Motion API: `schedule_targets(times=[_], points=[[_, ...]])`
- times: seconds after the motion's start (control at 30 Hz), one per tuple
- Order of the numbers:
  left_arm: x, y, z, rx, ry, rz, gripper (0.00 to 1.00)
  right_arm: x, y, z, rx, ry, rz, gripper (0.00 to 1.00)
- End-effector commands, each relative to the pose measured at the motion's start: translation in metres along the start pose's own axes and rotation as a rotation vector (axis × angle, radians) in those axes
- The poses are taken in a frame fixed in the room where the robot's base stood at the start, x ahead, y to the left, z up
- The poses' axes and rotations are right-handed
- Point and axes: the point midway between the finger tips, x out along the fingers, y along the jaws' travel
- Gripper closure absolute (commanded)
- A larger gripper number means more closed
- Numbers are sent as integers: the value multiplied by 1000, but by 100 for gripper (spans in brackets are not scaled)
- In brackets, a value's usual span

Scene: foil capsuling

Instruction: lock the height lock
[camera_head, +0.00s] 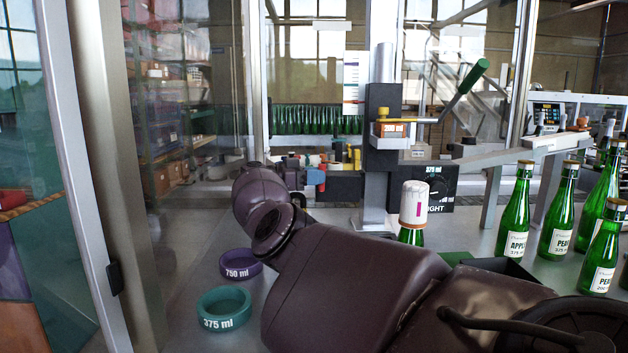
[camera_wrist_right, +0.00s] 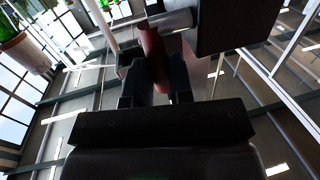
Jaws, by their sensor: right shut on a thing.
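In the right wrist view, a dark red handle (camera_wrist_right: 152,45) sits on a silver shaft (camera_wrist_right: 172,20) that comes out of a black block (camera_wrist_right: 232,22). I take this handle to be the height lock. My right gripper (camera_wrist_right: 157,80) is shut on it, with one black finger on each side. In the head view, my right arm reaches toward the machine's column (camera_head: 375,205), and its wrist hides most of the gripper. A dark block (camera_head: 345,187) with a blue part (camera_head: 316,177) beside it shows there. My left gripper is not in view.
A green-handled lever (camera_head: 468,75) rises above the machine. A capped bottle (camera_head: 412,212) stands below, beside a black dial marked 375 ml (camera_head: 437,190). Purple (camera_head: 240,264) and teal (camera_head: 223,308) rings lie on the table at left. Several green bottles (camera_head: 513,215) stand at right.

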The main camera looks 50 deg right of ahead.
Motion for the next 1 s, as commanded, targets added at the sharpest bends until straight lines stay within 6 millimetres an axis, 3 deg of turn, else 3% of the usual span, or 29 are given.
schedule_targets(times=[0.6,0.63,0.67,1.0], points=[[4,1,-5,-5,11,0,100,-2,0,1,-9,40,-2,100],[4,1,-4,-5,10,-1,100,-2,0,1,-9,40,-2,75],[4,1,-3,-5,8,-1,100,-2,0,1,-9,40,-2,70],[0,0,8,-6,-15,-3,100,-5,-1,2,-9,39,-2,68]])
